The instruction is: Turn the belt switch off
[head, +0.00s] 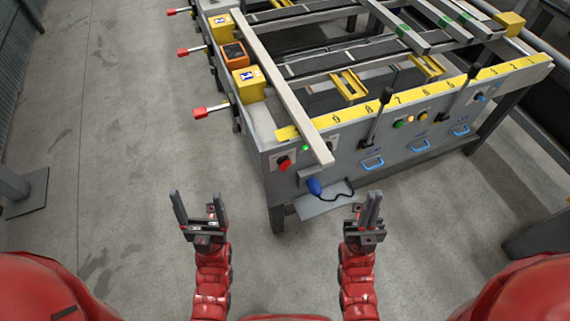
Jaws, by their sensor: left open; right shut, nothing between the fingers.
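The runout table (330,160) stands ahead of me. On its front panel near the left corner is a red rotary-looking switch (285,162), with a lit green lamp (305,148) just above and right of it. I cannot read a label, so I cannot tell for sure that this is the belt switch. My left gripper (198,212) is open and empty, below and left of the red switch and apart from it. My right gripper (369,210) is shut and empty, below and right of the switch, in front of the panel.
A blue plug (315,187) with a black cable sits low on the panel. A long pale beam (280,90) overhangs the front edge near the switch. Black-knobbed levers (378,115), coloured buttons (398,123) and blue handles (372,163) lie to the right. The floor (120,150) at left is clear.

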